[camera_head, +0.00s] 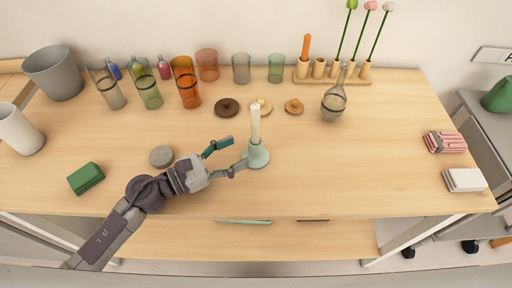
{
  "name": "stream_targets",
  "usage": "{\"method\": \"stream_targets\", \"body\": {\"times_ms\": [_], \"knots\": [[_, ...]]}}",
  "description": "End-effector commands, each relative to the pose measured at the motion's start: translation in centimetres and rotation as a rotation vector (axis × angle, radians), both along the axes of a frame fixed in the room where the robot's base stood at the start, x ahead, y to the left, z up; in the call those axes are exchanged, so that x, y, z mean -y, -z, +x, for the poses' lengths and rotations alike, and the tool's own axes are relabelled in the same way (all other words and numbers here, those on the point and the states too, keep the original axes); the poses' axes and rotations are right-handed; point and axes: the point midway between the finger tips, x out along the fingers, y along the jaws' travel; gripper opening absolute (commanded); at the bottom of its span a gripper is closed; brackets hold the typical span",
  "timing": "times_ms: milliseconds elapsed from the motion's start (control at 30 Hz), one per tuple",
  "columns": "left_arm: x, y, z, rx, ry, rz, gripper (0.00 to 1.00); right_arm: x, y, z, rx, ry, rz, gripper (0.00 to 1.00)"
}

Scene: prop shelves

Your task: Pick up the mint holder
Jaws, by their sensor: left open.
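The mint holder (258,157) stands upright on the wooden shelf top, with a cream candle (255,123) upright in it. My left gripper (238,154) comes in from the left and is open. Its two fingers point right toward the holder; the lower fingertip is at the holder's left side, and the upper finger is farther back, left of the candle. I cannot tell whether the lower finger touches the holder. My right gripper is not in view.
Several glasses, including an orange one (185,82), stand along the back. Dark, cream and brown lids (227,107) lie mid-back, with a glass decanter (333,103) to their right. A grey disc (161,156) and green cloth (86,178) lie near my arm. The right-hand middle is clear.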

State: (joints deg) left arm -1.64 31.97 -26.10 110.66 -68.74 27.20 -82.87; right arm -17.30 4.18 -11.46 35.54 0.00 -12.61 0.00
Motion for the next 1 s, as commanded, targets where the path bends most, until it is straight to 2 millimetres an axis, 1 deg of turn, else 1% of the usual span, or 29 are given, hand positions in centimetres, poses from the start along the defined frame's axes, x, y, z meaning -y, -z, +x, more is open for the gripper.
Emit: {"method": "stream_targets", "body": {"times_ms": [33, 167, 367, 500, 600, 800, 967, 1000], "knots": [[0.4, -0.2, 0.3, 0.000, 0.000, -0.001, 0.65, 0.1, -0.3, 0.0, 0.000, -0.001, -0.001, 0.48], [1.1, -0.1, 0.6, 0.000, 0.000, 0.000, 0.65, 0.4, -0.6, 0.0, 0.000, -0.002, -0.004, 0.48], [3.7, -0.7, 1.8, 0.000, 0.001, -0.002, 0.65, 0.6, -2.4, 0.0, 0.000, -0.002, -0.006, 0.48], [5.1, -0.3, 2.6, -0.001, 0.001, -0.002, 0.65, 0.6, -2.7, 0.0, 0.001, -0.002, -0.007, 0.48], [5.4, -0.1, 2.8, -0.001, 0.000, 0.000, 0.65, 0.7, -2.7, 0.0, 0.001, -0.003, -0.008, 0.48], [5.4, -0.1, 2.8, -0.001, 0.000, 0.001, 0.65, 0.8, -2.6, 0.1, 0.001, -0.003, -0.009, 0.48], [5.4, -0.1, 2.8, -0.001, 0.000, 0.001, 0.38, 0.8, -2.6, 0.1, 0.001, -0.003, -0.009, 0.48], [5.4, -0.1, 2.8, -0.001, 0.000, 0.001, 0.32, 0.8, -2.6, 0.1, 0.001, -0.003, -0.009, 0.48]]}}
